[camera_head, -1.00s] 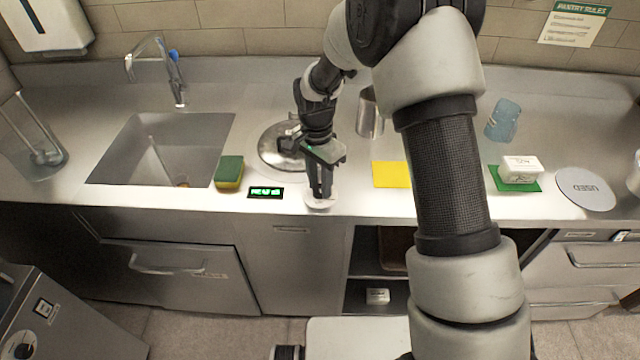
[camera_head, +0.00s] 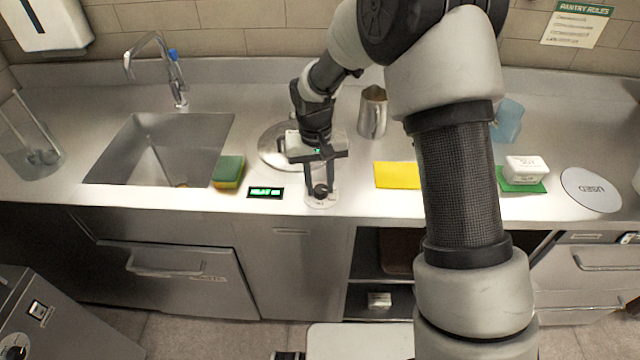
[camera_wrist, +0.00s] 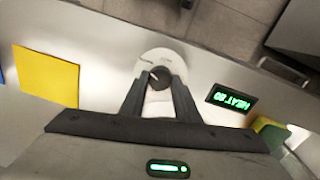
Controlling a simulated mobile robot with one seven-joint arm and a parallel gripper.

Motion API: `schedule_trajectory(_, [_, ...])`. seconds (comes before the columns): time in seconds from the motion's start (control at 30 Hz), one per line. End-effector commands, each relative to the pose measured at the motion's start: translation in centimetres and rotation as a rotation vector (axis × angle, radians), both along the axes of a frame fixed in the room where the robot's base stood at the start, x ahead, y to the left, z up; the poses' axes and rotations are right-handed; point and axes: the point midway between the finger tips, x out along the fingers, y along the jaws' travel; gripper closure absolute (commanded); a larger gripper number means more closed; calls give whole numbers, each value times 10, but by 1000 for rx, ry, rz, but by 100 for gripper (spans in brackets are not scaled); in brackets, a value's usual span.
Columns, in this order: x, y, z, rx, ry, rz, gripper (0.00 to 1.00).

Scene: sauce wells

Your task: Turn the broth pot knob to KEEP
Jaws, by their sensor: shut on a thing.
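The knob (camera_head: 320,189) is small and black, on a round white dial plate (camera_head: 322,203) at the counter's front edge. My gripper (camera_head: 320,191) points down and is shut on the knob, one finger on each side. In the wrist view, the knob (camera_wrist: 160,76) shows a light pointer mark, and the dial plate (camera_wrist: 148,58) has lettering too small to read. A small display (camera_head: 265,192) left of the dial is lit green; in the wrist view this display (camera_wrist: 231,98) seems to read HEAT 80, upside down. A round steel lid (camera_head: 272,150) lies behind my gripper, partly hidden by it.
A green-yellow sponge (camera_head: 228,172) and the sink (camera_head: 125,150) are to the left. A steel pitcher (camera_head: 372,112) stands behind, with a yellow cloth (camera_head: 397,175) to the right. Farther right are a white block (camera_head: 525,169) and a round USED plate (camera_head: 590,188).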

Motion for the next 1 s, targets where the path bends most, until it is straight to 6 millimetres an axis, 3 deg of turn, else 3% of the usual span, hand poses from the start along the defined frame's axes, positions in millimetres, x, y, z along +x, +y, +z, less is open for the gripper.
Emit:
schedule_trajectory(0.6, [-1,0,1,1,-1,578,94])
schedule_trajectory(1.0, [-1,0,1,1,-2,846,94])
